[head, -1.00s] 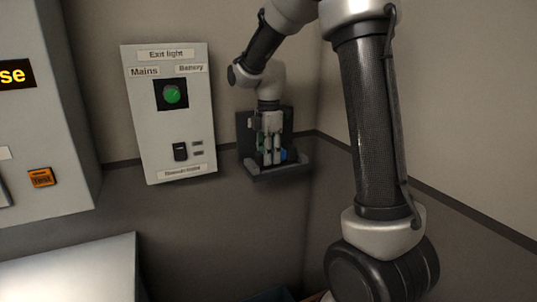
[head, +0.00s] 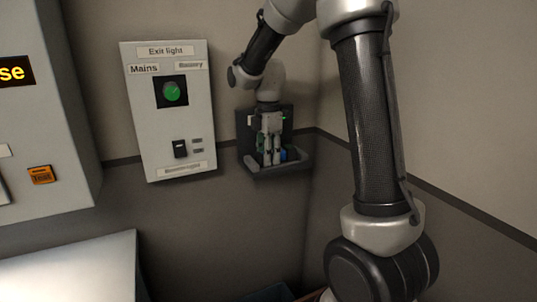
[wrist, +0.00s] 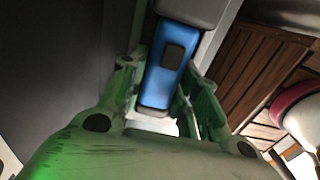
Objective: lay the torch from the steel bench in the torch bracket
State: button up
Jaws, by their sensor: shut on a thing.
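The torch is blue with a dark button, seen close in the wrist view (wrist: 165,68). My gripper (head: 268,160) points down at the dark torch bracket (head: 297,163) on the wall and is shut on the torch. In the wrist view the green-lit fingers of my gripper (wrist: 163,98) stand on both sides of the blue body. My fingers hide much of the bracket, so I cannot tell whether the torch touches its base.
The Exit light panel (head: 168,125) with a green lamp (head: 174,92) hangs just left of the bracket. A grey cabinet (head: 50,120) is at the far left, above the pale bench (head: 75,270). A wall corner lies right of the bracket.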

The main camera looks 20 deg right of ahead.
jog(key=o, duration=1.2)
jog(key=o, duration=0.3)
jog(key=shift+r, duration=0.1)
jog(key=shift+r, duration=2.9)
